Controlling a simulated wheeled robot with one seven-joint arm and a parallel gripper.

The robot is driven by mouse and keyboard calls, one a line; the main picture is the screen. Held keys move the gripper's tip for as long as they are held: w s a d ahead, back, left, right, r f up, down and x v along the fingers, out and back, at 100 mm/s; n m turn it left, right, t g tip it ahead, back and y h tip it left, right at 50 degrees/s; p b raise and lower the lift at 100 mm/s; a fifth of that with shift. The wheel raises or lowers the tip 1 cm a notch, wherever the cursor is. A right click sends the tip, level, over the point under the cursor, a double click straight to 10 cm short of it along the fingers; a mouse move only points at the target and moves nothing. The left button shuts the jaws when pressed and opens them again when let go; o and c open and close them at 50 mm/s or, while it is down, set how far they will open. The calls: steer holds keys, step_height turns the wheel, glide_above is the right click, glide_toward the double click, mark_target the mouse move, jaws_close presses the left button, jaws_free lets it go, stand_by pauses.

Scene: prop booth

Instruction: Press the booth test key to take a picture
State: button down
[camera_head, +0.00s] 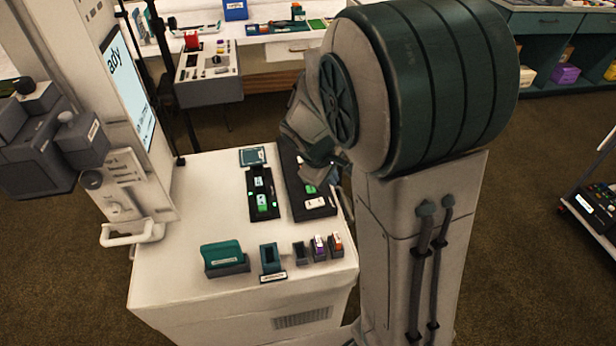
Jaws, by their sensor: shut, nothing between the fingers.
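The white booth (165,190) stands at the left with a lit screen (127,80) reading "ady" at its visible part. Below the screen is a pale panel (122,185) with small labels and key-like parts. I cannot tell for sure which part is the test key. My gripper (328,180) is partly hidden behind my arm, over the right side of the white counter, above a dark tray (300,205). It looks shut and empty, well to the right of the panel.
The counter (190,255) holds a black charger-like tray (262,208) with green-lit items, a teal block (224,254) and small holders (302,252). A dark camera-like unit (35,150) juts out at left. A grey control box (208,78) stands behind. The counter's left part is clear.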

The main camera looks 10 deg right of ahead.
mark_target(308, 191)
steer(key=w+a+f+n+t+h+p, duration=0.1)
steer(key=w+a+f+n+t+h, duration=0.1)
steer(key=w+n, duration=0.6)
steer(key=shift+w+a+f+t+h, duration=0.3)
steer(key=shift+w+a+t+h, duration=0.3)
steer(key=shift+w, duration=0.55)
steer(key=shift+a+f, duration=0.1)
step_height(308, 191, down, 9)
steer(key=b, duration=0.6)
steer(key=shift+b, duration=0.3)
stand_by(0.6)
steer(key=shift+f+b, duration=0.25)
steer(key=shift+b, duration=0.2)
steer(key=shift+f+b, duration=0.4)
stand_by(0.4)
steer(key=shift+r+p, duration=0.6)
steer(key=shift+r, duration=0.25)
